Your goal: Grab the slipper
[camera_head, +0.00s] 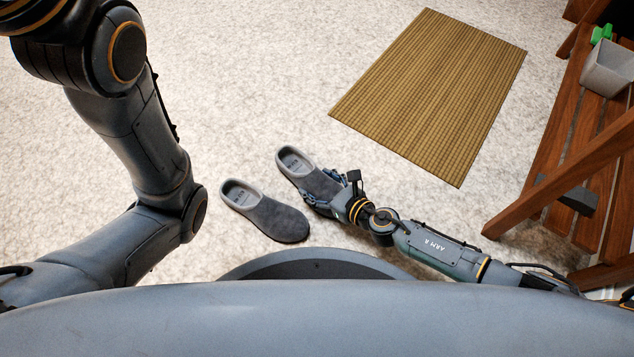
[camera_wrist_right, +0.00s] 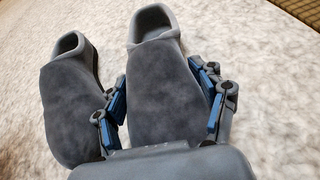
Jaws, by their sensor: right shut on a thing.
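Two grey slippers lie side by side on the pale floor in the head view. The right slipper (camera_head: 318,180) has my right gripper (camera_head: 327,192) at its toe end. In the right wrist view that slipper (camera_wrist_right: 165,90) sits between the two blue-padded fingers of the gripper (camera_wrist_right: 165,100), which is shut on it across the toe part. The left slipper (camera_head: 265,214) lies free beside it and also shows in the wrist view (camera_wrist_right: 70,105), close to the gripper's left finger. My left arm comes in from the left, but its gripper is out of view.
A woven tan mat (camera_head: 435,95) lies on the carpet beyond the slippers. A wooden slatted rack (camera_head: 560,150) stands at the right with a grey bin (camera_head: 608,70) and a green item (camera_head: 601,34) on it. The carpet between the slippers and the mat is clear.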

